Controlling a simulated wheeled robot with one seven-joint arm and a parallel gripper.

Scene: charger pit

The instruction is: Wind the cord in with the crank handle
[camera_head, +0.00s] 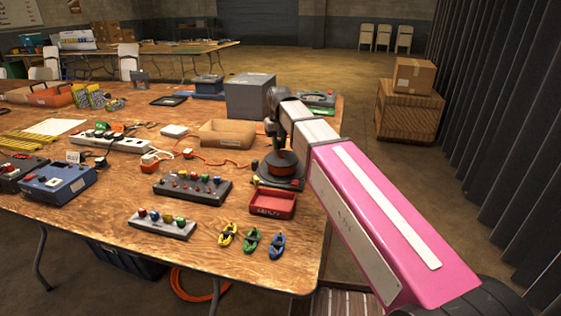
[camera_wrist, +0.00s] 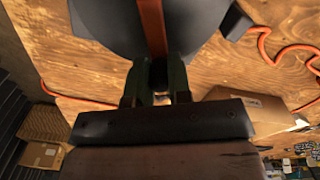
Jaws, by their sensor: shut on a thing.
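The cord reel (camera_head: 284,183) stands near the right edge of the table, with a dark round base and an orange-brown drum. My gripper (camera_head: 273,143) points down onto it from above. In the wrist view my gripper (camera_wrist: 158,84) is shut between its two dark green fingers on the crank handle, which is mostly hidden. An orange bar (camera_wrist: 152,28) crosses the grey reel top (camera_wrist: 108,22) from the fingers. The orange cord (camera_head: 215,161) lies loose in bends on the table left of the reel; it also shows in the wrist view (camera_wrist: 263,45).
A cardboard tray (camera_head: 226,133) and a grey box (camera_head: 249,96) stand behind the reel. A red tray (camera_head: 272,203) is close in front. A button panel (camera_head: 192,187) and a white power strip (camera_head: 111,143) lie left. The table's right edge is near.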

